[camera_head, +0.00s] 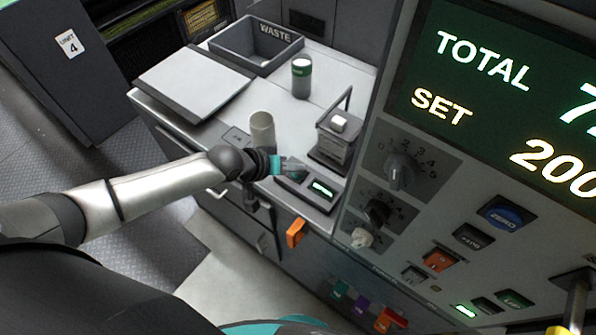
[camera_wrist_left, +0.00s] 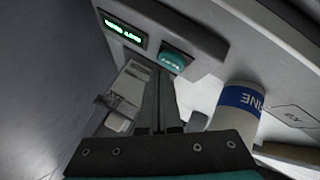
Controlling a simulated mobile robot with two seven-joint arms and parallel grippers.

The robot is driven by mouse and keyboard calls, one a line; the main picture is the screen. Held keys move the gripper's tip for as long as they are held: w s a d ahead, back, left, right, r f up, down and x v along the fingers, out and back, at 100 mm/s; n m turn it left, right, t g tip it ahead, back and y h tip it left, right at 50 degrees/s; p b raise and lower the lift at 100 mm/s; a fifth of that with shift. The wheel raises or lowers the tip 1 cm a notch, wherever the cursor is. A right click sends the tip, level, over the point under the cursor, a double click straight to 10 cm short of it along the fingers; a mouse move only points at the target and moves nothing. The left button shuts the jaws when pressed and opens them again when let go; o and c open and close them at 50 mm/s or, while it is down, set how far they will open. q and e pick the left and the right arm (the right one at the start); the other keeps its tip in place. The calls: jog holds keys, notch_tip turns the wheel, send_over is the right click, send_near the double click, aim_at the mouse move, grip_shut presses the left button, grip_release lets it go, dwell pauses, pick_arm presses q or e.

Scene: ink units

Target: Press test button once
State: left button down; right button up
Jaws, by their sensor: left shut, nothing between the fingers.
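The teal test button (camera_wrist_left: 173,62) sits on a grey unit beside a small lit green display (camera_wrist_left: 122,27) in the left wrist view. The display also shows in the head view (camera_head: 322,188). My left gripper (camera_head: 296,168) reaches in from the left over this unit and covers the button there. In the left wrist view its fingers (camera_wrist_left: 160,78) are together and empty, with the tips just short of the button in the picture. I cannot tell whether they touch it. My right gripper is not in view.
A pale cylinder (camera_head: 262,130) stands close beside my left gripper. A small grey device with a handle (camera_head: 335,140) stands behind the unit. A large control panel (camera_head: 440,200) rises at right.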

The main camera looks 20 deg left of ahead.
aim_at(295, 176)
pick_arm(q)
jog(key=shift+f+b, duration=0.35)
jog(key=shift+f, duration=0.4)
dwell(0.6)
jog(key=shift+r, duration=0.1)
jog(key=shift+r+p, duration=0.85)
jog(key=shift+p, duration=0.15)
jog(key=shift+r, duration=0.1)
notch_tip(295, 176, up, 5)
jog(key=p, duration=0.5)
dwell(0.5)
